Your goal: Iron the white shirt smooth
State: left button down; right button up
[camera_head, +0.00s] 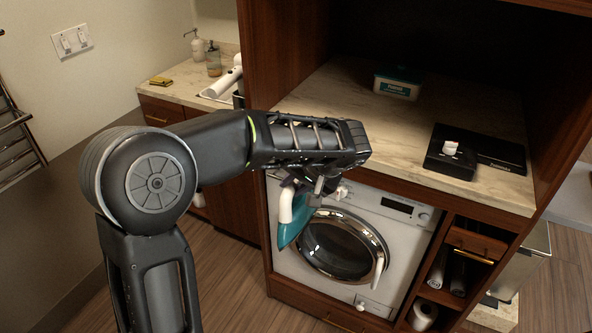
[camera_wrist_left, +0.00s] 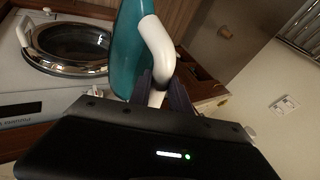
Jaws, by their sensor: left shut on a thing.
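My left gripper (camera_head: 310,184) is shut on the white handle of a teal iron (camera_head: 289,232). It holds the iron in the air in front of the washing machine, with the iron's body hanging down. In the left wrist view the teal iron (camera_wrist_left: 128,50) and its white handle (camera_wrist_left: 158,45) show beyond the dark gripper fingers (camera_wrist_left: 160,95). No white shirt can be made out in either view. My right gripper does not show.
A washing machine (camera_head: 390,240) sits under a stone counter (camera_head: 330,105). On the counter are a teal-and-white box (camera_head: 398,83) and a black flat device (camera_head: 451,161). A back counter (camera_head: 180,88) holds a soap bottle (camera_head: 213,58) and a yellow cloth (camera_head: 160,81).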

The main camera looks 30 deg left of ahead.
aim_at(300, 206)
pick_arm(q)
jog(key=f, duration=0.1)
jog(key=d+f+n, duration=0.1)
jog(key=f, duration=0.1)
jog(key=d+f+n+g, duration=0.1)
jog(key=f, duration=0.1)
jog(key=shift+s+d, duration=0.1)
jog(key=shift+d, duration=0.1)
jog(key=d+f+m+t, duration=0.1)
jog(key=d+f, duration=0.3)
jog(key=d, duration=0.4)
jog(key=shift+s+d+m, duration=0.15)
jog(key=shift+m, duration=0.35)
jog(key=shift+d, duration=0.1)
